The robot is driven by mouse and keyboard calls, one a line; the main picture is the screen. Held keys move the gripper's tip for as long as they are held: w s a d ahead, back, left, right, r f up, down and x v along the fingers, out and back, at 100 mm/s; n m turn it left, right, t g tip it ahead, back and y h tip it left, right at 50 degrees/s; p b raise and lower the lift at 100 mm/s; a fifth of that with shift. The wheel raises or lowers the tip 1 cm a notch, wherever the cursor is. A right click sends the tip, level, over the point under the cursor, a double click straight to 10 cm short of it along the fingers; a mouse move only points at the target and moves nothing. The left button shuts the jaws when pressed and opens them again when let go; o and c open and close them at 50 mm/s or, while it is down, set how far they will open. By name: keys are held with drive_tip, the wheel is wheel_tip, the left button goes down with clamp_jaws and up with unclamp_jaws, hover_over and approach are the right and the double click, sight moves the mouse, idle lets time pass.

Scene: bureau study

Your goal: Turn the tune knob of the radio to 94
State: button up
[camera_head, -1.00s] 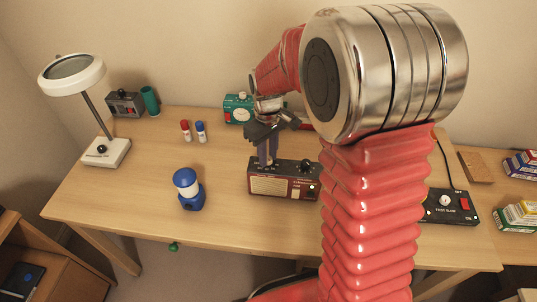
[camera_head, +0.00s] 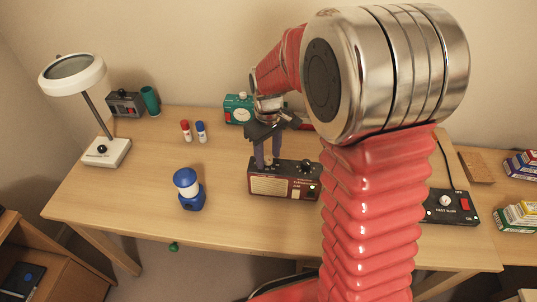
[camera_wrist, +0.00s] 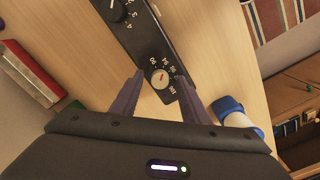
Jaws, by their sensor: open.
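The radio (camera_head: 285,188) stands on the desk, dark with a red-brown front and a pale speaker grille. In the wrist view its dark top (camera_wrist: 143,38) carries the tune knob (camera_wrist: 160,77), small and pale with a red mark, with white numbers around it. The exact reading is too small to tell. My gripper (camera_head: 267,164) is over the radio's left part, fingers pointing down. In the wrist view my open gripper (camera_wrist: 163,82) has one finger on each side of the knob, with visible gaps; their height relative to it is unclear.
A second knob (camera_wrist: 115,9) sits farther along the radio's top. A blue lantern (camera_head: 188,190) stands left of the radio. A green device (camera_head: 238,109) is behind my gripper. The desk's front left is clear.

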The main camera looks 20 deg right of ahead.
sight(271, 170)
wheel_tip(271, 170, up, 14)
drive_tip(key=shift+f, duration=0.2)
idle(0.4)
idle(0.4)
drive_tip(key=s+r+m+t, duration=0.3)
drive_tip(key=s+m+t, duration=0.2)
drive_tip(key=s, duration=1.6)
drive_tip(key=shift+s+r+t, duration=0.2)
drive_tip(key=shift+s+t, duration=0.1)
drive_tip(key=shift+c, duration=0.5)
idle(0.7)
